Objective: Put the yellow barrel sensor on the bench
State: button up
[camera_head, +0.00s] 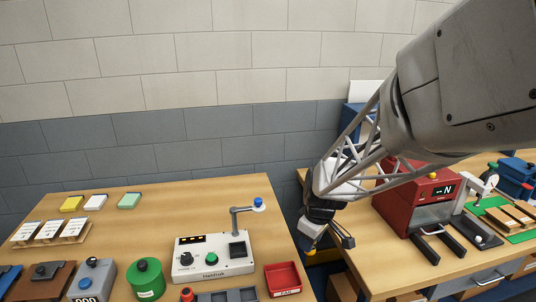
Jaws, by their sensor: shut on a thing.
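My gripper (328,240) hangs low over the gap between the two benches, pointing down. It is shut on a small yellow thing (310,252), taken as the yellow barrel sensor. Only a sliver of it shows below the left finger; the rest is hidden by the fingers. The left wooden bench (150,215) lies to the left of my gripper. The right wooden bench (365,250) carries a red machine and lies to the right.
On the left bench stand a white tester box (213,257) with a bent post, a red tray (283,278), a green round can (146,279) and card holders (50,233). The red machine (412,195) stands close right of my gripper. The left bench's middle has bare wood.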

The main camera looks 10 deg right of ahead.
jog(key=w+d+m, duration=0.1)
jog(key=w+d, duration=0.2)
jog(key=d, duration=0.3)
jog(key=w+d+f+m, duration=0.1)
jog(key=w+d, duration=0.2)
jog(key=d, duration=0.3)
jog(key=w+d+f+m, duration=0.1)
jog(key=w+d, duration=0.2)
jog(key=d, duration=0.3)
jog(key=shift+w+f, duration=0.1)
jog(key=shift+w, duration=0.25)
jog(key=shift+w+d+f, duration=0.1)
jog(key=shift+w+d, duration=0.1)
jog(key=shift+d, duration=0.5)
jog(key=shift+w, duration=0.1)
jog(key=w+d, duration=0.2)
jog(key=w, duration=0.3)
jog(key=w+d+f, duration=0.1)
jog(key=w+d, duration=0.1)
jog(key=w, duration=0.2)
jog(key=w+d, duration=0.2)
jog(key=w, duration=0.3)
jog(key=shift+w+f, duration=0.25)
jog(key=shift+w, duration=0.1)
jog(key=shift+f, duration=0.1)
jog(key=shift+f, duration=1.65)
jog(key=shift+f, duration=0.15)
jog(key=o, duration=1)
